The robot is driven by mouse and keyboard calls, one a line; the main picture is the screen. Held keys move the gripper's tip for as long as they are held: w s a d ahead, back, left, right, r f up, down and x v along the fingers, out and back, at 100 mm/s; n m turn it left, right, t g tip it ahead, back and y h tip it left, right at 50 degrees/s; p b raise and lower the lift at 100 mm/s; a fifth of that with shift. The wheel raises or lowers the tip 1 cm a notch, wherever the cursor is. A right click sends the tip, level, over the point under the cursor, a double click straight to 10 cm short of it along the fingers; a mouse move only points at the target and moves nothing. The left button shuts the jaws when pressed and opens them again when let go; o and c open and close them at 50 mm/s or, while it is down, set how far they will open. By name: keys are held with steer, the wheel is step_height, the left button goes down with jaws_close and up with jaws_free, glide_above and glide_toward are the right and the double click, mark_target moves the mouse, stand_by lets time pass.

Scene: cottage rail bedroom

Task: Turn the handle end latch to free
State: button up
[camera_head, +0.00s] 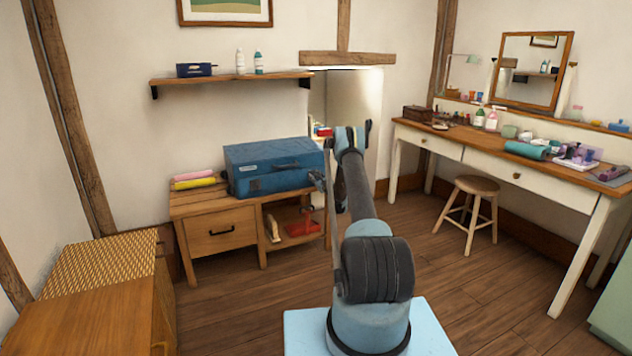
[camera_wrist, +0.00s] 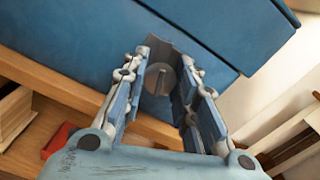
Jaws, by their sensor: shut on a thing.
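A blue case (camera_head: 257,181) lies on the low wooden cabinet, with a dark handle (camera_head: 287,166) on its front. In the wrist view the blue case (camera_wrist: 95,45) fills the top. A small round grey piece, seemingly the handle end latch (camera_wrist: 159,79), shows between my fingers near the case's lower edge. My gripper (camera_head: 318,180) is at the right end of the case's front; the wrist view shows its fingertips (camera_wrist: 166,58) against the case, shut on the latch. The exact contact and how far the latch is turned cannot be made out.
The cabinet top (camera_head: 195,203) runs below the case, and its edge (camera_wrist: 75,88) is close under my fingers. Pink and yellow folded cloths (camera_head: 195,179) lie left of the case. A red object (camera_head: 302,225) is on the shelf below.

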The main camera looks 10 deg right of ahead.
steer(key=n, duration=0.7)
steer(key=shift+f, duration=0.1)
steer(key=shift+s+a+f+n, duration=0.1)
steer(key=shift+a+n, duration=0.05)
steer(key=shift+n, duration=1.6)
steer(key=shift+s+a+n, duration=0.1)
steer(key=shift+n, duration=1.65)
steer(key=shift+a, duration=0.1)
steer(key=o, duration=1)
steer(key=shift+w, duration=0.1)
steer(key=shift+o, duration=0.2)
steer(key=shift+d, duration=0.25)
